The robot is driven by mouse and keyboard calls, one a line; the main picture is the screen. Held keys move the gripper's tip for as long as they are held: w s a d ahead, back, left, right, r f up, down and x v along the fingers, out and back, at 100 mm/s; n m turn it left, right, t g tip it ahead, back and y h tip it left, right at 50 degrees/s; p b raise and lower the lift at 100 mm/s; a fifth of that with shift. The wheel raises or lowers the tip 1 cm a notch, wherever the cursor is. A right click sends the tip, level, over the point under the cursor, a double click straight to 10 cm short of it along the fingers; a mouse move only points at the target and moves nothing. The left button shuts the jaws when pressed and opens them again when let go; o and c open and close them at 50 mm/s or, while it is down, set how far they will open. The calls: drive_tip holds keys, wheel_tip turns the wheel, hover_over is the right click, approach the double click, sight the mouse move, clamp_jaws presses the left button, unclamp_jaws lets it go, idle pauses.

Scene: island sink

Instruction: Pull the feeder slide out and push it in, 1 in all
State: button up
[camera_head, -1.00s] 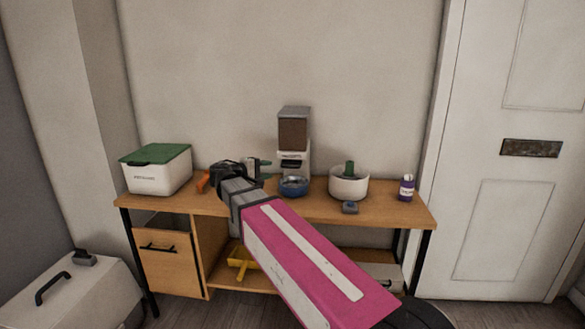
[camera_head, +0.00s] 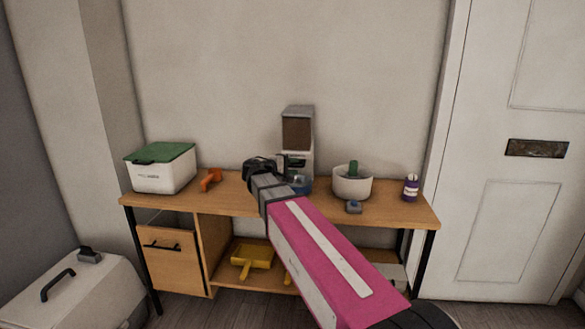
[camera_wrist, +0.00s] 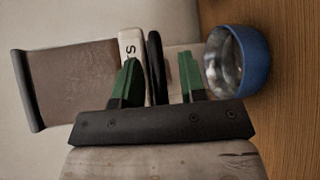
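The feeder (camera_head: 297,132) stands at the back of the wooden table, with a brown hopper on top and a white body below. In the wrist view it lies sideways, with its hopper (camera_wrist: 75,82) at left. A black slide part (camera_wrist: 155,62) stands out at the feeder's front. My gripper (camera_wrist: 160,82) is open, with one green fingertip on each side of the black part and visible gaps between. In the head view my gripper (camera_head: 294,166) is in front of the feeder's lower body and hides part of it. A blue bowl (camera_wrist: 238,60) is close beside one finger.
On the table are a green-lidded white box (camera_head: 160,170), an orange scoop (camera_head: 210,179), a white round bowl (camera_head: 352,187) with a green piece, a small grey-blue block (camera_head: 353,207) and a purple-white bottle (camera_head: 410,188). A yellow dustpan (camera_head: 250,256) lies on the lower shelf.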

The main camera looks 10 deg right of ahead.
clamp_jaws()
drive_tip(key=s, duration=0.1)
drive_tip(key=s+a, duration=0.1)
drive_tip(key=s, duration=0.1)
drive_tip(key=shift+s, duration=0.15)
unclamp_jaws()
drive_tip(key=shift+a, duration=0.1)
drive_tip(key=v, duration=1)
drive_tip(key=shift+s+a, duration=0.2)
drive_tip(key=shift+a, duration=0.1)
